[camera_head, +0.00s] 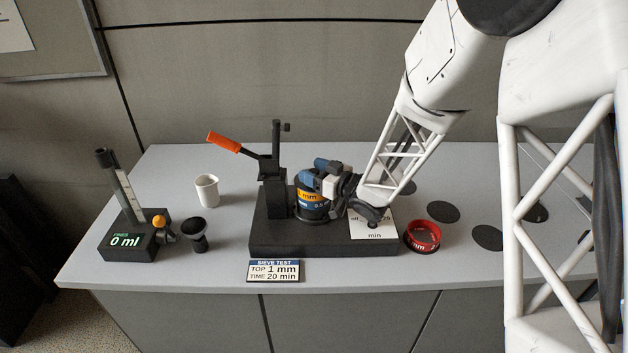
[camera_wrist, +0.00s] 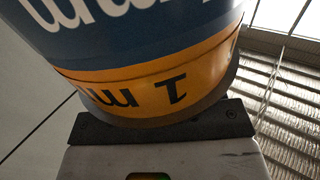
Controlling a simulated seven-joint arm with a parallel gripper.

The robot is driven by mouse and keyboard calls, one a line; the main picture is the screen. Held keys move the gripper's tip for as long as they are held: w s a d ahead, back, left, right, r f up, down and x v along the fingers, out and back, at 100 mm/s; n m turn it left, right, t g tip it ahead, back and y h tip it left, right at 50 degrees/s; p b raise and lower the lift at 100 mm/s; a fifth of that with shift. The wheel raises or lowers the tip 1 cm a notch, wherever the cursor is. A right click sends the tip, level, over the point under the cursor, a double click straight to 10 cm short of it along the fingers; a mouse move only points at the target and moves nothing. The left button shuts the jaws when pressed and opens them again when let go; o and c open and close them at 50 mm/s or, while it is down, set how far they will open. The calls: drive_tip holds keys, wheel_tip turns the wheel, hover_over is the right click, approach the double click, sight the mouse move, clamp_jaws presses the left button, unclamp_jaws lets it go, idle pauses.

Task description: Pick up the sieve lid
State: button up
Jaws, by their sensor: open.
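The sieve stack (camera_head: 312,203) stands on the black base of the shaker stand. It has an orange band marked 1 mm above a blue band. In the wrist view the stack (camera_wrist: 150,85) fills the upper part, its lettering upside down. A thin dark rim borders the orange band there; I cannot tell whether it is the sieve lid. My gripper (camera_head: 318,174) is open at the top of the stack and hides much of that top in the head view. Whether its fingers touch the stack is unclear.
The black shaker base (camera_head: 280,239) carries an upright post and an orange-handled lever (camera_head: 224,142). A red sieve (camera_head: 422,236) lies to the right.

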sight(315, 172)
drive_tip(key=shift+c, duration=0.2)
drive_tip(key=c, duration=1)
drive_tip(key=shift+r, duration=0.15)
drive_tip(key=shift+r, duration=1.45)
drive_tip(key=shift+s+d+r, duration=0.1)
drive_tip(key=shift+s+r, duration=0.1)
drive_tip(key=shift+s, duration=0.1)
drive_tip(key=s+d, duration=0.1)
drive_tip(key=s, duration=0.6)
drive_tip(key=s+d+r, duration=0.1)
drive_tip(key=s+d, duration=0.1)
drive_tip(key=s, duration=0.6)
drive_tip(key=shift+d+r, duration=0.2)
drive_tip(key=shift+d, duration=0.1)
